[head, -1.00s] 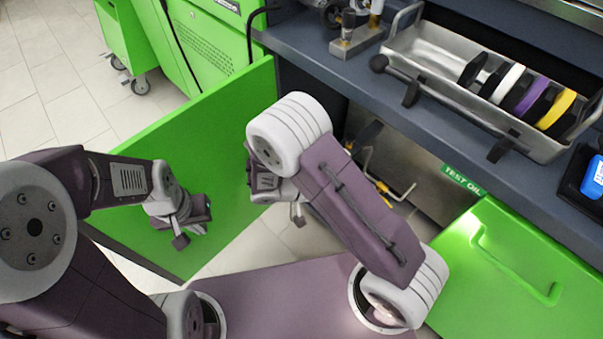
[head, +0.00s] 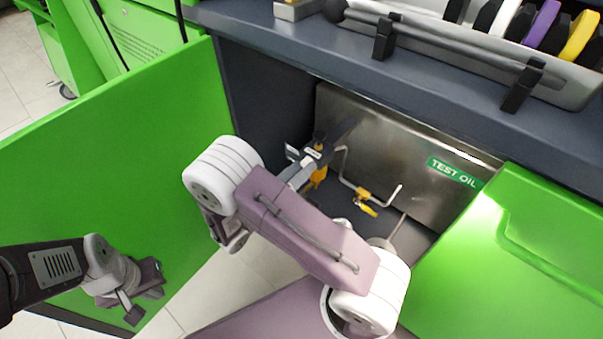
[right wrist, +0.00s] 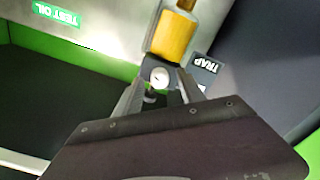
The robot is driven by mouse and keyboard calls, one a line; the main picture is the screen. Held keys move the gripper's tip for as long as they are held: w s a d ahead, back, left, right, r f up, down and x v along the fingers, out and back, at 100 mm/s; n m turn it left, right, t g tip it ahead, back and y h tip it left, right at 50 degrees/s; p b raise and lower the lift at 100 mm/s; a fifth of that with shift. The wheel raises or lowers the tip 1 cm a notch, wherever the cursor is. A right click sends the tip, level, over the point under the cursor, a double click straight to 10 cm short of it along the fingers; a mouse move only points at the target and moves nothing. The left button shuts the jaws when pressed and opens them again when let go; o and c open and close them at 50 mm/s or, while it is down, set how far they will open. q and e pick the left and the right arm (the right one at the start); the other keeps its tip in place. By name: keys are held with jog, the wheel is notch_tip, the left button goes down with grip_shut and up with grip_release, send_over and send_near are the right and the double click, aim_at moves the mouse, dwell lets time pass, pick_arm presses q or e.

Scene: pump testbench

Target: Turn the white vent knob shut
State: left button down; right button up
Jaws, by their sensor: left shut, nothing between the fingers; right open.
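In the right wrist view, a small round white knob (right wrist: 160,77) sits at the end of a yellow cylinder (right wrist: 172,36). I take it for the vent knob. My right gripper (right wrist: 162,92) is open, with one finger on each side just short of the knob. I cannot tell whether they touch it. In the head view my right forearm hides the knob, and the yellow body (head: 319,176) shows only in part. My left gripper (head: 133,308) is shut and empty in front of the green door, away from the knob.
A TRAP label (right wrist: 205,64) is beside the yellow cylinder. The open cabinet holds a steel tank with a TEST OIL sign (head: 454,171) and a bent pipe with a yellow-handled valve (head: 366,202). Green doors (head: 110,165) flank it; the bench edge (head: 300,55) overhangs.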

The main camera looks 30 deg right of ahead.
jog(key=shift+w+d, duration=0.15)
jog(key=shift+d, duration=0.25)
grip_shut()
